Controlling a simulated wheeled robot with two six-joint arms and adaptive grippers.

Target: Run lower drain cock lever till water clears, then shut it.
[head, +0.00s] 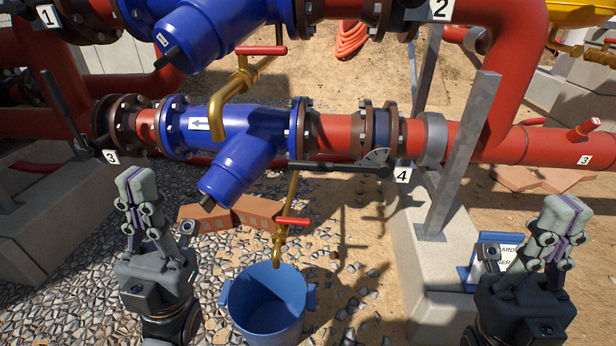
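The lower drain cock (279,242) is a brass valve at the end of a thin brass pipe below the blue strainer (238,150). Its red lever (293,221) lies crosswise to the pipe and points right. Its outlet is above a blue bucket (265,318) standing on the gravel. No water shows at the outlet, and the bucket looks empty. My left gripper (136,180) points up, left of the bucket and apart from the lever. My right gripper (566,212) points up at the far right. Both look shut and empty, their fingers close together.
An upper brass cock (240,80) with a red lever (261,50) hangs above the strainer. A long dark valve handle (340,166) crosses above the lower cock. A slanted steel post (462,150) and concrete block (425,235) stand to its right. Bricks (255,213) lie behind.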

